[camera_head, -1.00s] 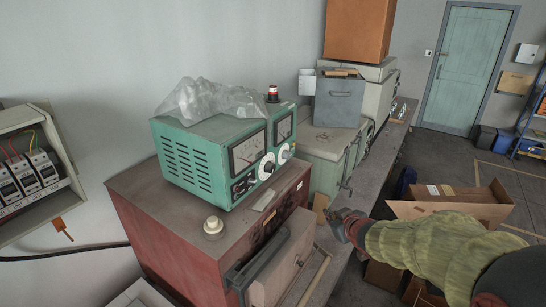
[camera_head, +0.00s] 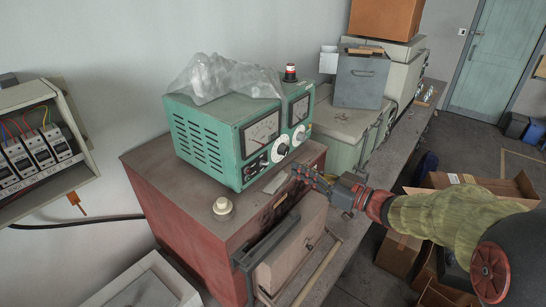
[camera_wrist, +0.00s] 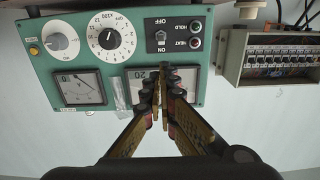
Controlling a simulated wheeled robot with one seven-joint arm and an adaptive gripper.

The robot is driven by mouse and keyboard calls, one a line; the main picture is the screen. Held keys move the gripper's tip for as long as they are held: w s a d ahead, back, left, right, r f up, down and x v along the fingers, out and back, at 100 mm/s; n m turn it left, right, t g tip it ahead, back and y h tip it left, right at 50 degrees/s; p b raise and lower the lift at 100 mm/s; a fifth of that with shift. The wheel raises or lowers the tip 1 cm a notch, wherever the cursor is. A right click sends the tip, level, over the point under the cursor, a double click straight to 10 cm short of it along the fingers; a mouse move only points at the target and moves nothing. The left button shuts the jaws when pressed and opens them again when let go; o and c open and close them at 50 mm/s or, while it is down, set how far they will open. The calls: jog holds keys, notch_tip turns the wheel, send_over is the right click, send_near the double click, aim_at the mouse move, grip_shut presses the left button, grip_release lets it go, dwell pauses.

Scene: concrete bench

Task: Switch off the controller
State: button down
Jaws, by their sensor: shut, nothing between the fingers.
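The controller is a green metal box (camera_head: 212,138) with two meters and white dials, standing on a red-brown cabinet. The wrist view shows its front panel (camera_wrist: 112,18) upside down, with a switch (camera_wrist: 161,37) between OFF and ON labels, a black dial (camera_wrist: 110,38) and a grey knob (camera_wrist: 61,42). I cannot tell which way the switch lever lies. My gripper (camera_head: 303,174) is shut and empty, in front of the controller's lower right. In the wrist view its fingertips (camera_wrist: 163,72) overlap one meter, near the switch; contact cannot be told.
A cream button (camera_head: 222,207) is on the red-brown cabinet (camera_head: 165,192). An open breaker box (camera_head: 84,130) hangs at left. Cardboard boxes (camera_head: 398,258) stand on the floor at right.

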aim_at(265, 163)
jog(key=shift+a, duration=0.1)
jog(key=p+x, duration=0.1)
jog(key=x, duration=0.9)
jog(key=shift+f+b, duration=0.3)
jog(key=shift+b, duration=0.15)
jog(key=shift+s+d+f+t+y+b, duration=0.15)
jog(key=shift+t+y+b, duration=0.25)
jog(key=shift+b, duration=0.95)
jog(key=shift+s+d+f+t+y+b, duration=0.1)
jog(key=shift+d+f+t+y+b, duration=0.3)
jog(key=shift+b, duration=0.9)
jog(key=shift+a+r+b, duration=0.1)
jog(key=shift+a+b, duration=0.05)
jog(key=shift+b, duration=0.15)
jog(key=y+b, duration=0.1)
jog(key=b, duration=0.2)
jog(key=shift+f, duration=0.4)
jog(key=t+y+b, duration=0.1)
jog(key=b, duration=0.3)
jog(key=f+t+y+b, duration=0.1)
jog(key=b, duration=0.3)
jog(key=shift+s+d+f, duration=0.15)
jog(key=shift+s+d, duration=0.05)
jog(key=shift+d, duration=0.05)
jog(key=shift+r+p, duration=0.45)
jog(key=shift+f, duration=0.1)
